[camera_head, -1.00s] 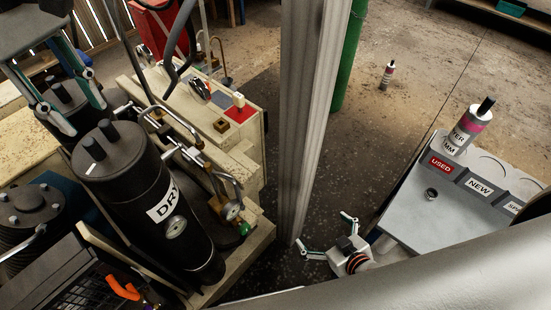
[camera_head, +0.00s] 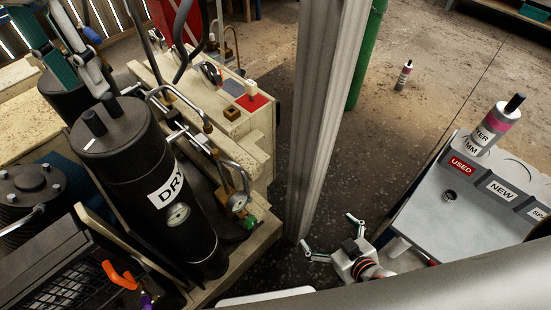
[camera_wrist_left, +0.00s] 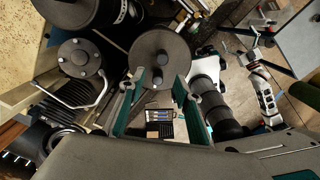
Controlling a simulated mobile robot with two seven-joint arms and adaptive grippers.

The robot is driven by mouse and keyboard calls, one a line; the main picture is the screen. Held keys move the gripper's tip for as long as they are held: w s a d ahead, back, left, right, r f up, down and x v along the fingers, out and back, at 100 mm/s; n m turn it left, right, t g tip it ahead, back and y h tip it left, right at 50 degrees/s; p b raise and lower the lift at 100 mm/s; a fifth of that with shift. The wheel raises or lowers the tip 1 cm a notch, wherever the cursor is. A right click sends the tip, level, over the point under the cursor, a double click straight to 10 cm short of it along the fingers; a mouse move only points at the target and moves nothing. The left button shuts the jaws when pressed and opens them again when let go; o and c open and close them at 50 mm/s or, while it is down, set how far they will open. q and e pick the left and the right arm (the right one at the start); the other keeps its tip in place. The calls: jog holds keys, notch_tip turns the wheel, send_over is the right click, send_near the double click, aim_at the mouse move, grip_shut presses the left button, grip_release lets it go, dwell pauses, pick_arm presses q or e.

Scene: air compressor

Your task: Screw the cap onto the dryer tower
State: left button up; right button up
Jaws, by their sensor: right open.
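The black dryer tower (camera_head: 150,185) with a "DRY" label and a gauge stands upright at left in the head view. Its round black cap (camera_head: 112,128) sits on top and bears two short knobs. The cap also shows in the left wrist view (camera_wrist_left: 160,48), just beyond the fingers. My left gripper (camera_head: 90,88) is over the cap's back edge in the head view. In the left wrist view its two teal-edged fingers (camera_wrist_left: 162,90) are apart with nothing gripped. I cannot tell whether they touch the cap. My right gripper (camera_head: 328,229) is open and empty, low at centre.
A second black tower (camera_head: 66,98) stands behind the first, partly hidden by my left gripper. Pipes and valves (camera_head: 205,150) crowd its right side. A grey stand (camera_head: 440,215) marked "USED" and "NEW" holds a filter cartridge (camera_head: 495,128). Another cartridge (camera_head: 404,76) stands on the floor.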

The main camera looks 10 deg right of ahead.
pick_arm(q)
jog(key=shift+f, duration=0.1)
jog(key=shift+f+b, duration=0.3)
jog(key=shift+f, duration=0.1)
jog(key=shift+f+b, duration=1.15)
jog(key=shift+f, duration=1.05)
jog(key=shift+c, duration=0.3)
grip_shut()
jog(key=shift+f, duration=0.1)
jog(key=shift+p, duration=0.35)
